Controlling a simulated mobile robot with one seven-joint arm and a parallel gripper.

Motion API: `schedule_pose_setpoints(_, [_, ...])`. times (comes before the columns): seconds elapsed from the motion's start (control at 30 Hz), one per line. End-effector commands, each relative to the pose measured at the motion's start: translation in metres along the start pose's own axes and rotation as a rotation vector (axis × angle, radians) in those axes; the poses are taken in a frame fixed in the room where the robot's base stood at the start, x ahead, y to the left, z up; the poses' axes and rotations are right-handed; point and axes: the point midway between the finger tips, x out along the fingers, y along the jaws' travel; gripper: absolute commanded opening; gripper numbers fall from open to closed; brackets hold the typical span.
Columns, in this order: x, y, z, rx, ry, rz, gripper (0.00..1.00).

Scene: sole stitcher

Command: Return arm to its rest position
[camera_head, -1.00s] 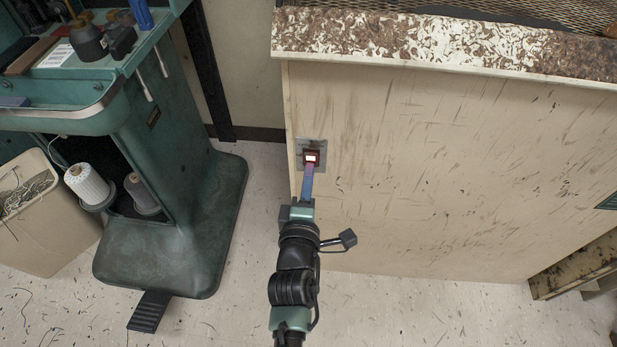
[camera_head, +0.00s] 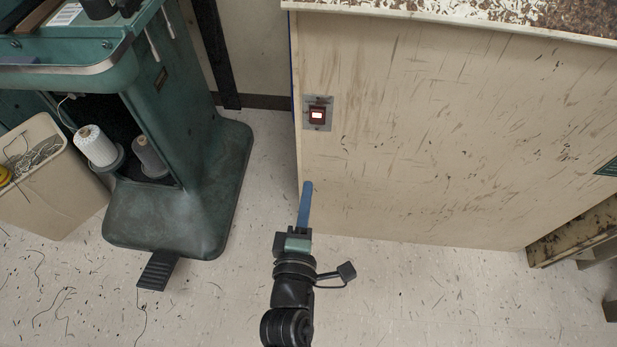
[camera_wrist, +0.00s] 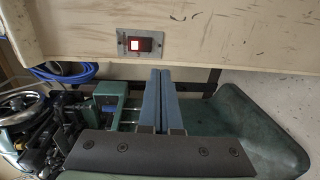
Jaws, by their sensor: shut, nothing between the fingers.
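My gripper (camera_head: 305,204) is shut and empty, its blue fingers together, low in front of the wooden panel of the bench. It also shows in the wrist view (camera_wrist: 160,100), with both blue fingers side by side. The red rocker switch (camera_head: 317,115), lit white, sits on a metal plate near the left edge of the panel. The switch also shows in the wrist view (camera_wrist: 138,45), beyond the fingertips. In the head view, a clear gap lies between the fingertips and the switch.
The green stitcher machine (camera_head: 190,190) with thread spools (camera_head: 95,146) stands at left, its black pedal (camera_head: 158,269) on the floor. A beige bin (camera_head: 50,190) is beside it. The bench panel (camera_head: 450,130) fills the right. Open floor (camera_head: 430,300) lies in front.

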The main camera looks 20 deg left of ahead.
Motion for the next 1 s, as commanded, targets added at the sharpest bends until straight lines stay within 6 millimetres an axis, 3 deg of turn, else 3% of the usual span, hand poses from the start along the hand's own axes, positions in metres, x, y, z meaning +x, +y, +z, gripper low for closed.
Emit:
schedule_pose_setpoints(0.67, [-0.003,0.000,0.000,0.000,0.000,0.001,0.00])
schedule_pose_setpoints(0.73, [0.001,0.009,0.003,0.016,-0.008,0.016,0.00])
schedule_pose_setpoints(0.87, [0.020,0.057,0.021,0.118,-0.046,0.094,0.00])
schedule_pose_setpoints(1.0, [0.043,0.151,0.054,0.333,-0.089,0.248,0.00])
